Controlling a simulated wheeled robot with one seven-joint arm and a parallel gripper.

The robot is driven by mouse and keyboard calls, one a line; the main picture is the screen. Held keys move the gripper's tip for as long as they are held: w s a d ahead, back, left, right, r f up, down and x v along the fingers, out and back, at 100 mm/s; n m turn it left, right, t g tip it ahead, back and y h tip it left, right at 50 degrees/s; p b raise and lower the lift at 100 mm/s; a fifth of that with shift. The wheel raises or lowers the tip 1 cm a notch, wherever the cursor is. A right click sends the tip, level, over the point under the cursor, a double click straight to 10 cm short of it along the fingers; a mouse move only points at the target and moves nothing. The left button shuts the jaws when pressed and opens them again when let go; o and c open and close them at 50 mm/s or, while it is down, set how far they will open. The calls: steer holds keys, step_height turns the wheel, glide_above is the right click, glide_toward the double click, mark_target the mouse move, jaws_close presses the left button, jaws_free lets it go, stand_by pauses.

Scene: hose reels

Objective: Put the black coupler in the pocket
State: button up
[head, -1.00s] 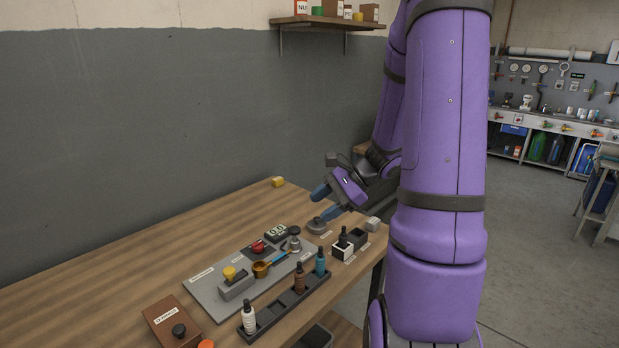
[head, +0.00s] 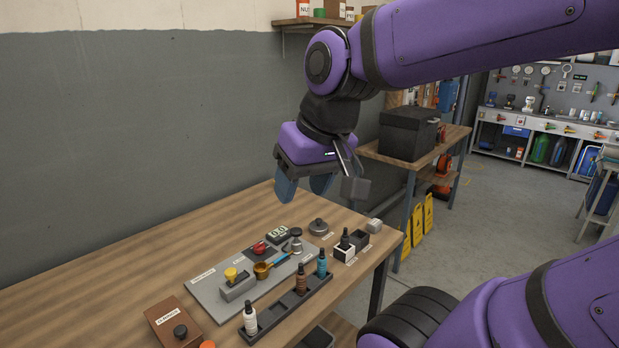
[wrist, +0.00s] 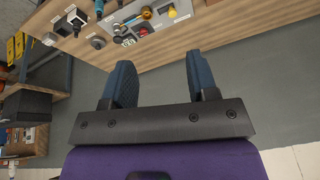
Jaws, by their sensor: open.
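My gripper (head: 303,188) is open and empty, its blue fingers pointing down above the far part of the wooden bench; the fingers also show in the wrist view (wrist: 160,70). A small black upright piece (head: 344,239) stands in a white-sided box (head: 344,254) at the bench's right side. A dark open-topped box (head: 360,237) stands beside it and looks like a pocket. I cannot tell for sure which piece is the black coupler. A dark grey round piece (head: 318,226) lies behind these boxes, below and right of my gripper.
A grey board (head: 207,288) bears a yellow knob, a red button and a brass cup. A dark rack (head: 318,288) holds several dropper bottles. A brown box (head: 172,322) stands at the front, a pale block (head: 374,225) near the right edge. The bench's left side is clear.

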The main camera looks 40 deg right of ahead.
steer(key=shift+s+a+r+n+t+h, duration=0.15)
steer(key=shift+s+r+n+t+h, duration=0.15)
steer(key=shift+s+r+n+t, duration=0.45)
